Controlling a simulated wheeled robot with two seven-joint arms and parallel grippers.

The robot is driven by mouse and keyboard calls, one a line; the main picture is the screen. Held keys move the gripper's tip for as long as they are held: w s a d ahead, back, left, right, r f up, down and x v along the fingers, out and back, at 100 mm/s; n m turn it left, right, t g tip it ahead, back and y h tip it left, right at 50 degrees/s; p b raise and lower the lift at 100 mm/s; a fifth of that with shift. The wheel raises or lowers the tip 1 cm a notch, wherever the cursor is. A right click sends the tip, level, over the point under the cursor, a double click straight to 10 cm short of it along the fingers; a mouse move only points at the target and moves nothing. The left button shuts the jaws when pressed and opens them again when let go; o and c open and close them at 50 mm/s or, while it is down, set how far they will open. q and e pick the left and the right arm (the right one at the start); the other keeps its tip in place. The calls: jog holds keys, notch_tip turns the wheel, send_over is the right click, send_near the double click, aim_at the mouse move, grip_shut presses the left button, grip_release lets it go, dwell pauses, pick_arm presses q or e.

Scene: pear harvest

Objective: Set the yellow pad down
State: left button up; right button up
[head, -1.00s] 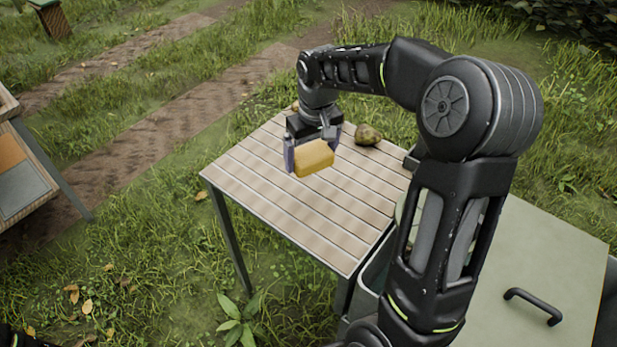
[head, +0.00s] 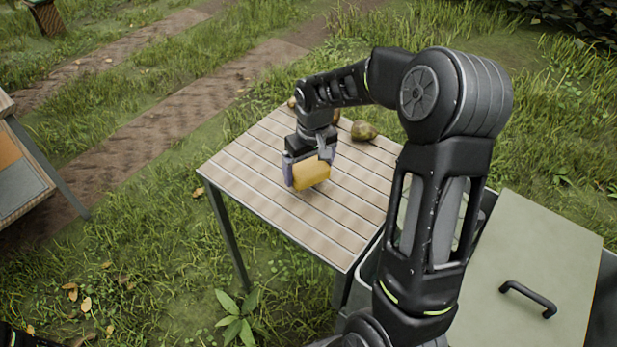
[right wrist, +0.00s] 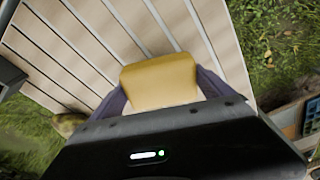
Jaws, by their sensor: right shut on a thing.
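The yellow pad (head: 312,174) is a block with rounded edges, held between the fingers of my right gripper (head: 307,172). The gripper points down over the slatted wooden table (head: 250,187), and the pad is at or just above the slats; I cannot tell whether it touches. In the right wrist view the pad (right wrist: 160,82) sits between the two purple-grey fingers, with table slats beyond it. My left gripper is not in view.
A brownish-green pear (head: 363,131) lies on the table behind the gripper, with other fruit partly hidden by the arm. A pale green lid with a black handle (head: 528,299) is at the right. The table's front and left slats are clear.

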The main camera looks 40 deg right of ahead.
aim_at(312, 171)
jog(key=shift+f, duration=1.85)
jog(key=shift+f, duration=0.15)
jog(key=o, duration=1)
jog(key=shift+o, duration=0.2)
jog(key=r, duration=0.4)
jog(key=s+r, duration=0.1)
jog(key=r, duration=0.7)
jog(key=shift+s+r, duration=0.1)
jog(key=shift+s, duration=0.15)
